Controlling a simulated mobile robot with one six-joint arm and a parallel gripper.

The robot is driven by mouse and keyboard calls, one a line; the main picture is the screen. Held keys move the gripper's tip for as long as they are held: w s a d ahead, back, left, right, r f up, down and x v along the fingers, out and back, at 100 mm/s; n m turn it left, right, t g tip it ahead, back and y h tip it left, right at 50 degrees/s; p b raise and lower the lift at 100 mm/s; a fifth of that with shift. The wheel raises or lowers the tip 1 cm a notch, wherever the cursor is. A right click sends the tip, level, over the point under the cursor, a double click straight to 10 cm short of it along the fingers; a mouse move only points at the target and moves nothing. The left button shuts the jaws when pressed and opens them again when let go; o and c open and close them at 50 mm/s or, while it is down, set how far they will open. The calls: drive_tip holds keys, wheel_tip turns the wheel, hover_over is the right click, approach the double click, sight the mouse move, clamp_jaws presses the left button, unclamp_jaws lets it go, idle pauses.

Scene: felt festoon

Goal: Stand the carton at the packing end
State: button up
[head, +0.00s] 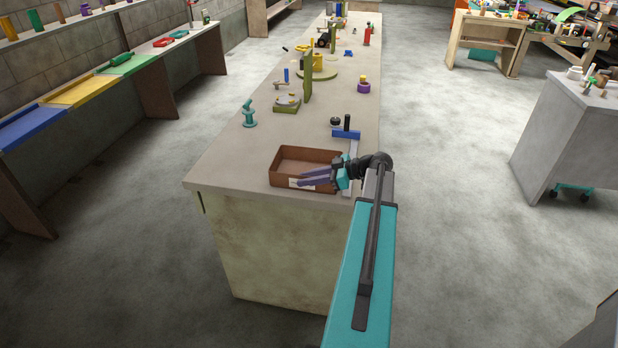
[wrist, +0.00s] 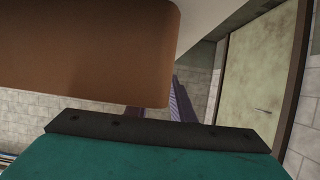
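The carton (head: 282,181) is a brown open box with a pale label on its near side, at the near end of the long bench (head: 225,168). It looks upright and empty. My gripper (head: 300,179) reaches in from the right, its two purple fingers lying across the carton's near right part with a narrow gap between them. In the wrist view a brown carton wall (wrist: 80,50) fills the upper left. One ridged finger (wrist: 183,103) shows beside it; the other is mostly hidden at the wall's lower edge. I cannot tell whether the fingers press on the wall.
A blue block with a black knob (head: 346,132) stands close behind my gripper. A teal fitting (head: 249,114) and olive fixtures (head: 307,75) stand farther along the bench. A side counter with coloured trays (head: 78,92) runs along the left.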

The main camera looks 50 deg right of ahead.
drive_tip(key=shift+r, duration=0.15)
drive_tip(key=shift+s+d, duration=0.2)
drive_tip(key=shift+s, duration=0.05)
drive_tip(key=b+v, duration=0.3)
drive_tip(key=v, duration=0.8)
drive_tip(key=shift+s+b, duration=0.15)
drive_tip(key=shift+b, duration=0.15)
drive_tip(key=shift+r, duration=0.15)
drive_tip(key=shift+s, duration=0.1)
